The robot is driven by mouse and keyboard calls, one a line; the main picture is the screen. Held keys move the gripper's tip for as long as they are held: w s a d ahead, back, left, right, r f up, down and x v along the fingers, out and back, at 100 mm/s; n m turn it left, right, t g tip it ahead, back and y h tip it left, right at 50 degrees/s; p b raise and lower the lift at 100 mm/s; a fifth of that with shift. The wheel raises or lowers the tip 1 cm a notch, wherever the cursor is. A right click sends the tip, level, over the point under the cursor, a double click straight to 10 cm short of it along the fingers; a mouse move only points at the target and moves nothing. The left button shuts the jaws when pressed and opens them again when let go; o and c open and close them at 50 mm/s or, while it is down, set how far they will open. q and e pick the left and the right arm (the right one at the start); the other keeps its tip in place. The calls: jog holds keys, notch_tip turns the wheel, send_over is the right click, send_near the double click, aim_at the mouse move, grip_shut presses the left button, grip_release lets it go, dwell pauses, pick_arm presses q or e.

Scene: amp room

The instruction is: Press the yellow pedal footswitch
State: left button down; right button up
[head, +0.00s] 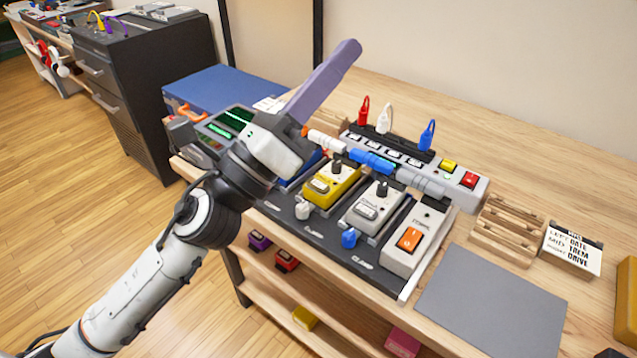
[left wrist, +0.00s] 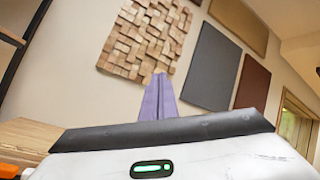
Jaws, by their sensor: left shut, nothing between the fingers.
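The yellow pedal (head: 344,188) sits on the dark pedal board (head: 301,231) on the wooden table, with a knob at its far end. Its footswitch (head: 319,186) is a pale plate on the nearer half and shows clearly. My left gripper (head: 347,50) is shut and empty. Its purple fingers point up and away, over the back left of the board and well clear of the yellow pedal. The shut fingers also show in the left wrist view (left wrist: 160,82), pointing at a wall. My right gripper is not in view.
A white pedal (head: 372,212) and a pedal with an orange switch (head: 409,239) stand right of the yellow one. Behind them is a strip with red, white and blue plugs (head: 428,136). A grey mat (head: 490,305) lies bare at front right.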

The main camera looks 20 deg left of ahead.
pick_arm(q)
jog(key=s+d+f+m+g+h, duration=0.15)
jog(key=d+m+g, duration=0.45)
jog(key=m, duration=0.7)
jog(key=s+d+f+m+g+h, duration=0.1)
jog(key=d+f+m+g+h, duration=0.25)
jog(key=m+g, duration=0.75)
jog(key=w+a+f+m+t+y, duration=0.1)
jog(key=w+a+f+m+y, duration=0.2)
jog(key=a+f+m+y, duration=0.1)
jog(key=w+a+f+m+t+y, duration=0.2)
jog(key=w+a+f+m+y, duration=0.1)
jog(key=a+m+y, duration=0.3)
jog(key=w+a+y, duration=0.1)
jog(key=a+y, duration=0.1)
jog(key=a, duration=0.2)
jog(key=shift+w+a+f+m, duration=0.3)
jog(key=shift+a+f, duration=0.05)
jog(key=shift+f, duration=0.05)
jog(key=shift+f, duration=0.1)
